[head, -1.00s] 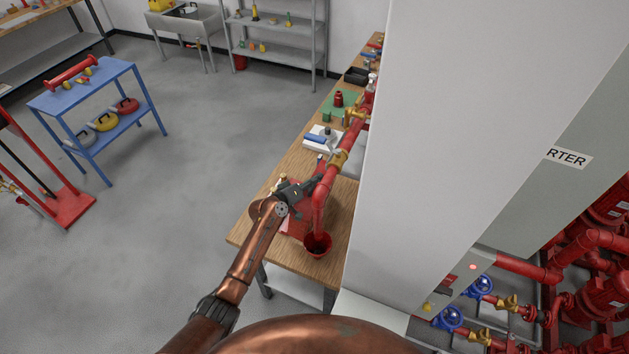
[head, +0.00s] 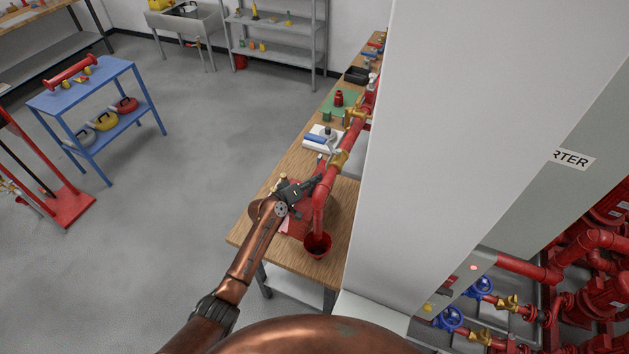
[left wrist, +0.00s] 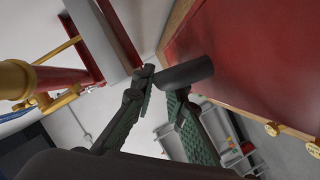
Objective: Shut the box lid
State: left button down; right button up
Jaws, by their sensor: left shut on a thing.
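The red box (head: 298,226) stands on the wooden bench, partly hidden by my left gripper and a red pipe. In the left wrist view a broad red surface (left wrist: 255,65) with brass fittings along its edge appears to be part of it. I cannot tell how far the lid stands open. My left gripper (head: 312,184) is over the box, beside the pipe. In the left wrist view its fingers (left wrist: 162,88) are shut on a dark cylindrical bar (left wrist: 190,72), apparently a handle. My right gripper is not in view.
A tall light grey cabinet (head: 440,130) blocks the right side. A blue cart (head: 100,85) stands left; the floor between is clear.

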pick_arm(q)
jog(key=shift+w+a+f+b, duration=0.15)
jog(key=shift+a+b, duration=0.3)
jog(key=shift+b, duration=0.15)
jog(key=w+a+f+n+h+b, duration=0.1)
jog(key=w+a+n+b, duration=0.3)
jog(key=a+b, duration=0.8)
jog(key=shift+w+n+t+h+b, duration=0.35)
jog(key=shift+n+h+b, duration=0.55)
jog(key=shift+b, duration=0.75)
jog(key=c, duration=2.2)
grip_release()
jog(key=shift+r, duration=0.2)
jog(key=v, duration=1.2)
